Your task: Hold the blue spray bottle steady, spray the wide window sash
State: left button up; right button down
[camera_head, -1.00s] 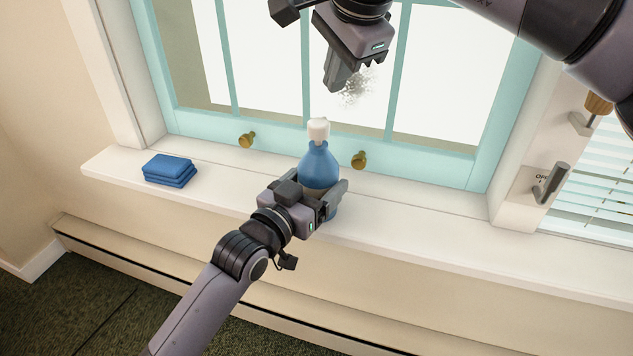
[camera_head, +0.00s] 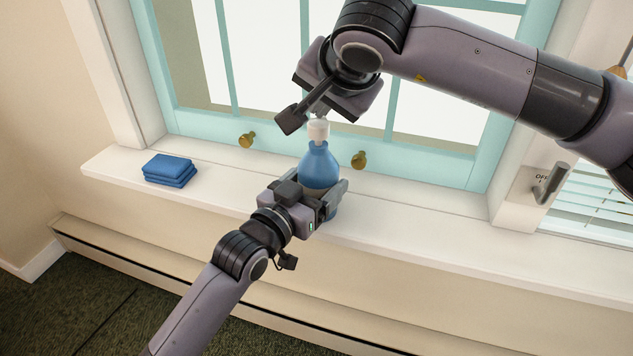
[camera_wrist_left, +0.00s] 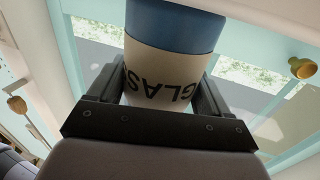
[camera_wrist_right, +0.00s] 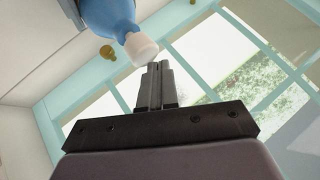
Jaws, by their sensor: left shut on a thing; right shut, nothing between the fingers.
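The blue spray bottle (camera_head: 320,163) stands upright on the white windowsill, with a white nozzle (camera_head: 318,130) on top. My left gripper (camera_head: 328,201) is shut around its body; the left wrist view shows the fingers on both sides of its pale lettered label (camera_wrist_left: 165,75). My right gripper (camera_wrist_right: 159,66) is shut and empty, its fingertips beside the white nozzle (camera_wrist_right: 141,48) in the right wrist view. I cannot tell whether they touch it. In the head view its wrist mostly hides the fingers. The wide turquoise window sash (camera_head: 430,148) is behind the bottle, partly covered by my right arm.
A stack of folded blue cloths (camera_head: 170,169) lies on the sill (camera_head: 235,185) to the left. Brass knobs (camera_head: 246,140) (camera_head: 359,159) sit on the sash's lower rail. A wall lever (camera_head: 551,183) and blinds (camera_head: 595,210) are at the right. The sill between cloths and bottle is clear.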

aim_at(324, 131)
jog(key=shift+f, duration=1.55)
jog(key=shift+s+f, duration=0.1)
jog(key=shift+f, duration=0.1)
dwell(0.7)
jog(key=shift+f, duration=0.6)
jog(key=shift+d, duration=0.1)
jog(key=shift+r, duration=3.25)
